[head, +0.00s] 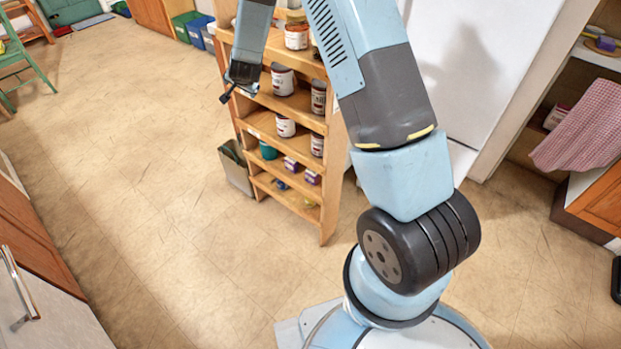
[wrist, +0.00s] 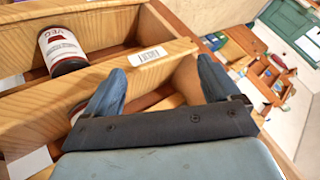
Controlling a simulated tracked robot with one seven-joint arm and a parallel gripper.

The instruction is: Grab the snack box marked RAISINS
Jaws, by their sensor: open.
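No box with a readable RAISINS mark shows in either view. Small purple boxes stand on a lower shelf of the wooden rack in the head view, one at the left (head: 291,164) and one at the right (head: 312,177); their print is too small to read. My gripper (head: 238,91) is at the rack's left side, level with its upper shelves and well above these boxes. In the wrist view my gripper (wrist: 160,76) has its two blue fingers spread, with nothing held between them, close to a shelf edge.
The wooden rack (head: 328,185) holds several cans. A bin (head: 236,168) stands by the rack's left foot. The floor (head: 150,200) at left is clear.

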